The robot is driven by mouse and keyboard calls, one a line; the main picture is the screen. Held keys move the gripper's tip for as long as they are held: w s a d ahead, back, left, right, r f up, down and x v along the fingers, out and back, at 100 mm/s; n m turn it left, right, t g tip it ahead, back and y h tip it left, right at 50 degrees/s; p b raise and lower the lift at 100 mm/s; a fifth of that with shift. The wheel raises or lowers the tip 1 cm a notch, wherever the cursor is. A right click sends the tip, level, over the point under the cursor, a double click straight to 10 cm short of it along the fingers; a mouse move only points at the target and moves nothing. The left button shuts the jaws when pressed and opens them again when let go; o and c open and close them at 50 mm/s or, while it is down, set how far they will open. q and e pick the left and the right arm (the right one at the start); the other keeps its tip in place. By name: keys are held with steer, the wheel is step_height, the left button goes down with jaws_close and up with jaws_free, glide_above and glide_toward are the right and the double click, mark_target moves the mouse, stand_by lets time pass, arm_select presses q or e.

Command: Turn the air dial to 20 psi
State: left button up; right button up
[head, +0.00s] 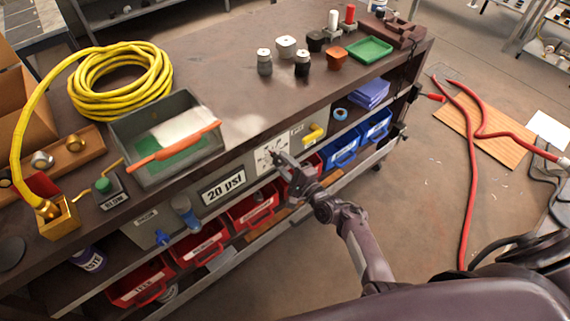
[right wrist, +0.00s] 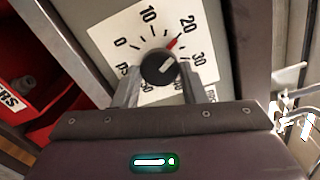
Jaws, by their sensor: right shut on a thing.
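The air dial is a black round knob (right wrist: 158,68) on a white scale plate (right wrist: 190,25) marked 0, 10, 20, 30 and on. A red mark sits by the 20. My left gripper is not in view.
A "20 psi" sign (head: 223,187) is left of the dial. A yellow handle (head: 313,133) is to its right. Red bins (head: 253,208) and blue bins (head: 341,150) sit on the shelf below. A red hose (head: 473,180) lies on the floor at right.

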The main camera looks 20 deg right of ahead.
steer(key=o, duration=1)
steer(key=shift+s, duration=0.1)
steer(key=v, duration=0.7)
steer(key=shift+s+d, duration=0.15)
steer(key=shift+s, duration=0.15)
